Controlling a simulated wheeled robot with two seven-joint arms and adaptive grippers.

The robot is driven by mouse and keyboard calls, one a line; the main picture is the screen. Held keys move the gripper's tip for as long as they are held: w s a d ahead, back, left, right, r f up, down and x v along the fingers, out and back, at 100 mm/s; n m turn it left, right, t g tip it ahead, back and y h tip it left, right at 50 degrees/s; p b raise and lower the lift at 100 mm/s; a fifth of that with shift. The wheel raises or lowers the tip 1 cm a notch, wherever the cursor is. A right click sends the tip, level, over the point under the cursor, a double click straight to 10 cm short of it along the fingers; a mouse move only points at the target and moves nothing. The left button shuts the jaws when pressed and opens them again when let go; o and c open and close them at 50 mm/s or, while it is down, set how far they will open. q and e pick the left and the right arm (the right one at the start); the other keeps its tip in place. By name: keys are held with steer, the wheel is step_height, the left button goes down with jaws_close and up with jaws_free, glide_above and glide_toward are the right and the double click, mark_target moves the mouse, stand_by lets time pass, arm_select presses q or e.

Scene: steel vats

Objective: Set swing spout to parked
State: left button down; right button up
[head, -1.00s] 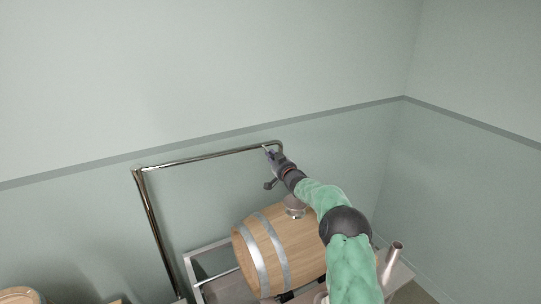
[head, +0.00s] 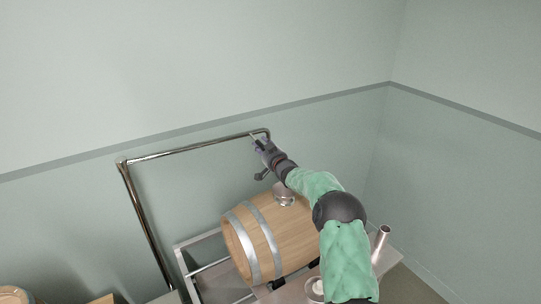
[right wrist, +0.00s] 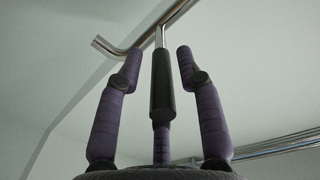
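The swing spout (head: 195,148) is a shiny steel pipe. It rises at the left, bends, and runs right along the wall to a short bent end; the pipe also crosses the top of the right wrist view (right wrist: 172,17). A dark handle (right wrist: 162,85) hangs from it on a thin rod. My right gripper (head: 259,146) is by the spout's far right end. In the right wrist view its purple fingers (right wrist: 158,62) stand on both sides of the handle, with gaps. A further finger shows behind the handle's lower end; contact there cannot be told. My left gripper is out of view.
A wooden barrel (head: 262,238) with metal hoops lies on a steel stand (head: 200,240) below my right arm. A metal cup-like fitting (head: 284,197) sits on top of it. A short steel pipe (head: 381,238) stands at the right. The wall is close behind the spout.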

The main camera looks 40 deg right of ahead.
steer(key=v, duration=0.9)
steer(key=shift+s, duration=0.3)
steer(key=shift+a+r, duration=0.1)
steer(key=shift+r, duration=0.15)
